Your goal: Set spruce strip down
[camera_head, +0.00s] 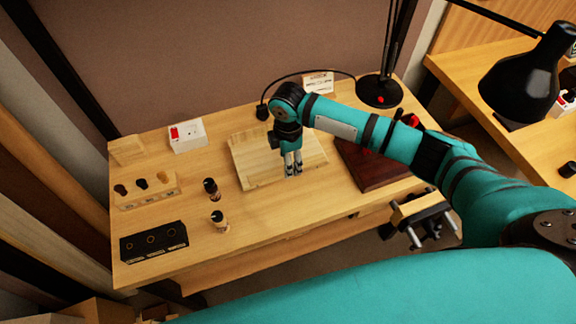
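My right gripper (293,170) points down over a pale wooden board (262,175) on the bench, with its fingertips at or just above the board's surface. The fingers are close together. I cannot tell whether they are shut on a thin strip or have a small gap. A separate spruce strip cannot be made out; pale wood blends together around the fingers. My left gripper is not in view.
A dark red-brown board (372,172) lies to the right. Two small dark-topped jars (219,222) stand in front left, near a black holder (153,243) and a wooden rack (147,191). A red-and-white box (188,136) and a black lamp base (379,92) stand farther back.

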